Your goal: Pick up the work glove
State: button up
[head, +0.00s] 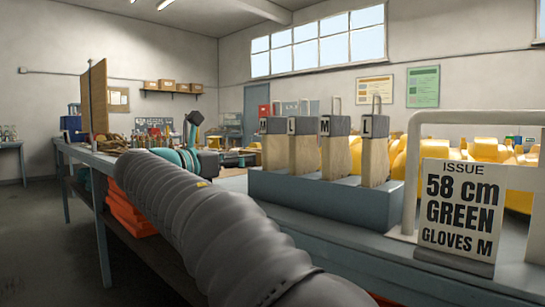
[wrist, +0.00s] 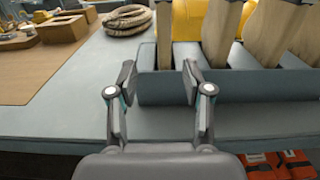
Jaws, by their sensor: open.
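Several tan upright pieces with dark grey tops, seemingly the work gloves, stand in a row in a blue-grey rack (head: 300,196). Their tops carry size letters; one tan piece (head: 336,155) is marked M and the rightmost (head: 375,160) is marked L. In the wrist view their tan lower parts stand beyond the rack's front wall, the nearest being the left one (wrist: 165,35). My gripper (wrist: 158,88) is open, with nothing between its fingers, in front of the rack's left end. The tops are cut off in the wrist view.
A sign (head: 460,210) reads "ISSUE 58 cm GREEN GLOVES M". Yellow items (head: 400,160) stand behind the rack. A coiled rope (wrist: 127,20) and wooden board (wrist: 40,65) lie to the left. Orange items (wrist: 285,165) are below the bench edge. Bench surface near the gripper is clear.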

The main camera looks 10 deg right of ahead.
aim_at(263, 156)
jog(key=x, duration=0.7)
jog(key=shift+s+d, duration=0.1)
jog(key=shift+s, duration=0.05)
jog(key=shift+r+x, duration=0.1)
jog(key=shift+x, duration=1.2)
jog(key=shift+r+x, duration=0.15)
jog(key=shift+x, duration=1.1)
jog(key=shift+s, duration=0.1)
grip_shut()
